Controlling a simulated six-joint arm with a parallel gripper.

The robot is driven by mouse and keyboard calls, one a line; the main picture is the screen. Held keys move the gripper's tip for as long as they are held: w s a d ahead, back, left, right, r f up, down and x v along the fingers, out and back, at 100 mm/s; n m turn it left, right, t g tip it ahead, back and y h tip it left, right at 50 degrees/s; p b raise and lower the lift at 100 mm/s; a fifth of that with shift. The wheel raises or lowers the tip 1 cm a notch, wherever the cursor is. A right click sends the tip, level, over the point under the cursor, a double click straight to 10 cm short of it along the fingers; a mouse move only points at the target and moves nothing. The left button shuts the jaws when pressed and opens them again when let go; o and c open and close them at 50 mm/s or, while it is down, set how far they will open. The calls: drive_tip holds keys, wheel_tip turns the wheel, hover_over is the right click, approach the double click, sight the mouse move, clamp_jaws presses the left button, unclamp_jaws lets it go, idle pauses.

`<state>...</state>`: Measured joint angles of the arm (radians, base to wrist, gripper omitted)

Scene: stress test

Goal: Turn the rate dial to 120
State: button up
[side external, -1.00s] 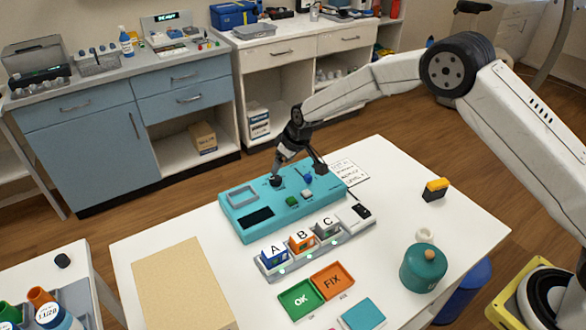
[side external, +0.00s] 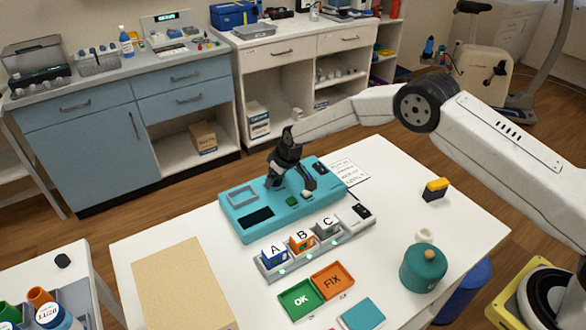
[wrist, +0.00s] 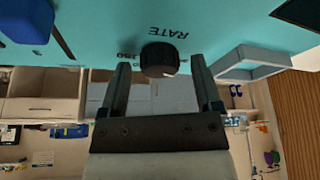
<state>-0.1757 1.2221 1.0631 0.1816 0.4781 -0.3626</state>
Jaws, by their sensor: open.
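The rate dial (wrist: 158,60) is a round black knob on the turquoise panel (wrist: 90,25), with RATE printed beside it. Part of the number scale, including 150, shows near its rim in the wrist view; the pointer cannot be made out. My gripper (wrist: 159,68) is open, with one finger on each side of the dial and visible gaps between. In the side view, my gripper (side external: 289,187) is low over the panel's far part and hides the dial there. Whether the fingertips touch the panel cannot be told.
A grey-rimmed recess (wrist: 250,62) lies beside the dial. A blue knob (wrist: 28,18) is on its other side. The dark display (side external: 256,218) and green button (side external: 291,201) are on the panel. Lettered blocks in a rack (side external: 350,237) stand in front.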

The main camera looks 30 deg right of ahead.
clamp_jaws()
drive_tip(key=shift+m+h, duration=0.3)
drive_tip(key=shift+m, duration=0.4)
drive_tip(key=shift+a+m+h, duration=0.15)
drive_tip(key=shift+m+h, duration=0.55)
drive_tip(key=shift+m, duration=1.1)
drive_tip(key=shift+m+h, duration=0.8)
drive_tip(key=shift+m, duration=1.2)
drive_tip(key=m+g+h, duration=0.1)
drive_tip(key=m, duration=0.3)
drive_tip(key=shift+w+a+m, duration=0.1)
drive_tip(key=shift+m, duration=0.2)
drive_tip(key=shift+m+g+h, duration=0.6)
drive_tip(key=shift+m, duration=1.7)
